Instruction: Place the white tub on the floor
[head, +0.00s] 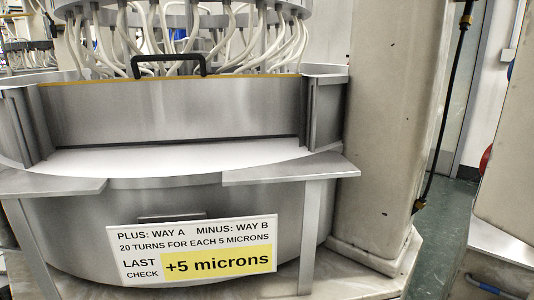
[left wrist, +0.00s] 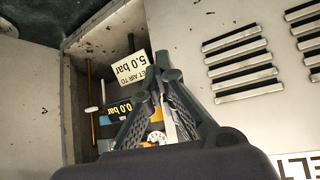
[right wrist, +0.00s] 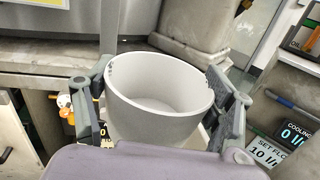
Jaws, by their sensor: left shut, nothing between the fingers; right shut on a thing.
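The white tub (right wrist: 150,120) shows only in the right wrist view, with its open mouth toward the camera; it looks empty. My right gripper (right wrist: 160,78) is shut on it, one finger on each side of its wall. The tub's base is hidden. My left gripper (left wrist: 165,75) has its fingers together with nothing between them, in front of an open recess in a pale cabinet. The green floor (head: 445,235) shows in the head view at the right, between the machine and a pale cabinet. Neither gripper shows in the head view.
A large grey lapping machine (head: 180,110) with a black handle and a "+5 microns" sign (head: 190,250) fills the head view. A pale column (head: 385,130) stands right of it. Vent slots (left wrist: 240,65) mark the cabinet by my left gripper. Gauge panels (right wrist: 290,135) stand right of the tub.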

